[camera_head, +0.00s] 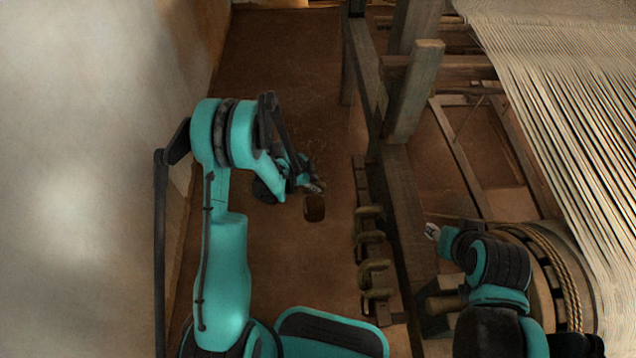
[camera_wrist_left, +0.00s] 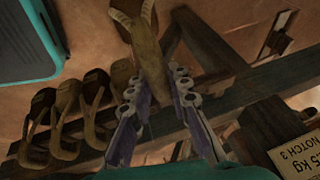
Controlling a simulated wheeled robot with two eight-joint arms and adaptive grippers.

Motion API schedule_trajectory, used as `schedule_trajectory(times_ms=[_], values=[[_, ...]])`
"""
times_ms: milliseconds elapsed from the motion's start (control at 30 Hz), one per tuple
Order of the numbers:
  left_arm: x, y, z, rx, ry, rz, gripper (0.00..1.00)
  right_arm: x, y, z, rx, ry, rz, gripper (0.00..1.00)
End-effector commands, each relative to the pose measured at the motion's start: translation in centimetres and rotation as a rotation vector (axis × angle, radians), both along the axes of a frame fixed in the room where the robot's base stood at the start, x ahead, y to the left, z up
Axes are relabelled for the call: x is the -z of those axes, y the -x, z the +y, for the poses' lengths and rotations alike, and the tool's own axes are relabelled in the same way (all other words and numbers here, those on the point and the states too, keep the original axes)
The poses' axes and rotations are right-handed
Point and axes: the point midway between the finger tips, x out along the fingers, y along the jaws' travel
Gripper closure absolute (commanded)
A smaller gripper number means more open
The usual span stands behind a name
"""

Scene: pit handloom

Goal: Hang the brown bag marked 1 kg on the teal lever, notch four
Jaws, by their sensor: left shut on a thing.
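My left gripper (camera_head: 306,186) is shut on a brown bag (camera_head: 314,208), which hangs below the fingers over the brown floor, left of the loom frame. In the left wrist view, the two fingers (camera_wrist_left: 160,100) close on either side of the brown bag (camera_wrist_left: 150,58), whose looped strap shows at the top edge. No weight mark is legible on it. I cannot make out the teal lever or its notches in either view. My right gripper (camera_head: 436,233) is at the right, by the loom beam; its jaws are too small to read.
Several brown bags with looped handles (camera_head: 371,238) stand in a row beside the loom post; they also show in the left wrist view (camera_wrist_left: 66,118). A sign ending "5 kg NOTCH 3" (camera_wrist_left: 297,156) is at the lower right there. Pale warp threads (camera_head: 570,100) fill the right. Floor (camera_head: 285,65) is clear.

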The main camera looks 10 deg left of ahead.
Motion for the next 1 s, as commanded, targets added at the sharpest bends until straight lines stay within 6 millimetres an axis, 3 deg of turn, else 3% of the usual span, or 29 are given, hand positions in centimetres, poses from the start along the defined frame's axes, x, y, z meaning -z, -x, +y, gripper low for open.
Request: schedule_trajectory(times_ms=[233,567,1000], values=[[-0.4,0.0,0.0,-0.001,0.001,-0.001,1.0,0.2,0.0,0.0,0.0,0.0,0.0,0.6],[-2.9,0.0,0.1,-0.001,0.001,0.0,1.0,1.3,0.0,0.0,0.0,0.0,0.0,0.6],[-3.0,0.8,2.9,-0.003,0.001,0.0,1.0,0.7,0.0,0.0,0.0,0.0,0.0,0.6]])
